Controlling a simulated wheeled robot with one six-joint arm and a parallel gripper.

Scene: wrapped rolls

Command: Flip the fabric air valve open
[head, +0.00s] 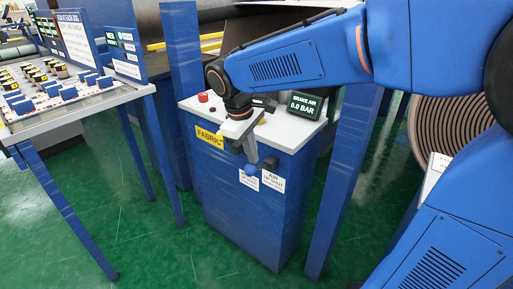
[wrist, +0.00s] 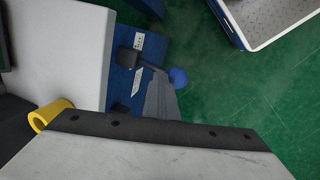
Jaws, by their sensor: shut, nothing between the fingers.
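The fabric air valve is a short dark lever with a blue ball knob (head: 250,170) on the front of a blue cabinet (head: 262,222). The knob (wrist: 178,77) and the lever's black pivot block (wrist: 127,57) show in the wrist view. The lever sticks out from the cabinet face. My gripper (head: 250,155) is shut and empty, pointing down at the lever. In the wrist view the grey fingers (wrist: 160,88) end right beside the lever and knob. I cannot tell whether they touch. White labels (head: 273,181) flank the knob.
The cabinet top (head: 290,128) carries a red button (head: 203,97) and a brake air display (head: 306,105). A yellow FABRIC sign (head: 209,138) is on its front edge. A control desk (head: 75,100) stands left, a large roll (head: 450,115) right. Green floor in front is clear.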

